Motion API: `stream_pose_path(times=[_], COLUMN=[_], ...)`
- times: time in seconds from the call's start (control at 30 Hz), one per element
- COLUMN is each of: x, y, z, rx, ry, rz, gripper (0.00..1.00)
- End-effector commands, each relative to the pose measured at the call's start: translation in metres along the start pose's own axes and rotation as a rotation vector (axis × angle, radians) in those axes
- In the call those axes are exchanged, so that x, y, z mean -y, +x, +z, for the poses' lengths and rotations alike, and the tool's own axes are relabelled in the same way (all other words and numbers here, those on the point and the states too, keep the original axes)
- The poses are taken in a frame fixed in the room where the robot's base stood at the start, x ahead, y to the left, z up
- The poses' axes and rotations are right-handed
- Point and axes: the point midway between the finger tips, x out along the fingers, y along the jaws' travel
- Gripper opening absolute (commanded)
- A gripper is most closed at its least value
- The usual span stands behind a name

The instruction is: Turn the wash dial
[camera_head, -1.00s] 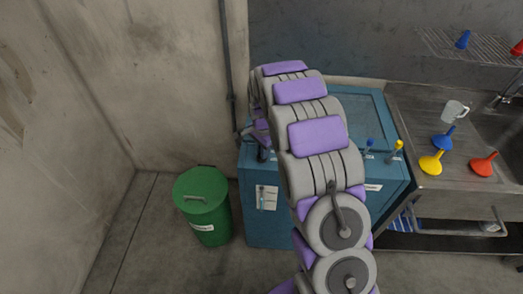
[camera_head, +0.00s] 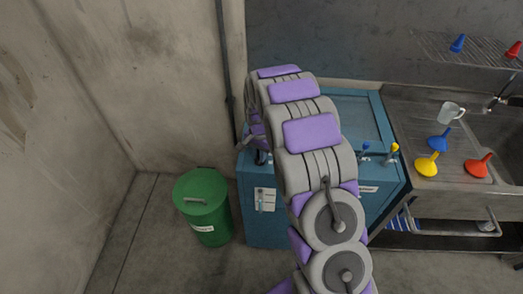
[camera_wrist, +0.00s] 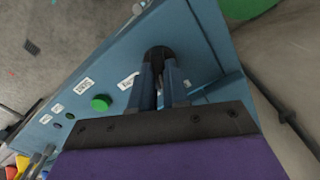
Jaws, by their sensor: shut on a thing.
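The wash dial seems to be the dark round knob (camera_wrist: 160,55) on the top panel of the blue cabinet (camera_wrist: 205,30) in the wrist view. My gripper (camera_wrist: 161,72) has its two fingers closed on this knob, one on each side. The fingers hide part of the knob, so any pointer mark on it cannot be seen. In the head view my gripper (camera_head: 260,152) is at the left end of the blue cabinet (camera_head: 268,225), partly hidden by my arm. The dial itself is hidden there.
A green button (camera_wrist: 101,103) and white labels share the panel. Blue (camera_head: 364,150) and yellow (camera_head: 393,152) levers stand at the cabinet's right. A green bin (camera_head: 203,205) stands on the floor at left. Funnels and a jug (camera_head: 452,112) rest on the steel sink counter (camera_head: 405,108).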

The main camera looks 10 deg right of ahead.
Motion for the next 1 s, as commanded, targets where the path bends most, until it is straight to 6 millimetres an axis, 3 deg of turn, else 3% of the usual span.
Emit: stream_pose_path(times=[0.5, 1.0], x=[-0.0014, -0.0026], y=[0.0004, 0.0009], z=[0.0028, 0.0018], rx=[0.008, 0.008], ry=[-0.368, -0.462], rz=[0.001, 0.000], gripper=[0.00, 0.00])
